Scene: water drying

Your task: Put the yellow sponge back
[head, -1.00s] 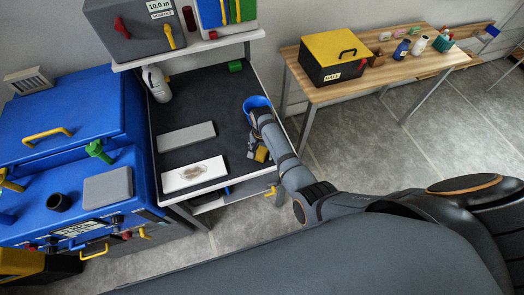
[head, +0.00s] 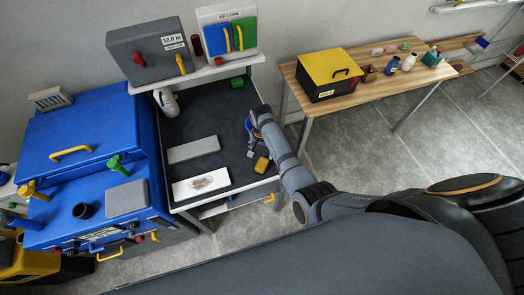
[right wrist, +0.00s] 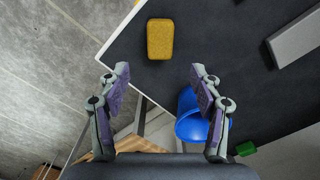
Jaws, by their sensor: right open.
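The yellow sponge (head: 262,165) lies on the dark table top (head: 225,112) near its right front edge. In the right wrist view the sponge (right wrist: 160,39) lies flat, close to the table's pale edge, ahead of the fingertips and between their lines. My right gripper (head: 252,151) is open beside the sponge; its spread fingers (right wrist: 158,76) hold nothing and stand apart from it. A blue round container (right wrist: 190,117) is by one finger, and the arm mostly hides it in the head view. My left gripper is not in view.
A grey slab (head: 194,149) and a stained white slab (head: 201,184) lie left of the sponge. A white bottle (head: 166,101) and a green block (head: 237,82) are farther back. A blue machine (head: 85,135) stands left; a wooden table (head: 375,72) stands right.

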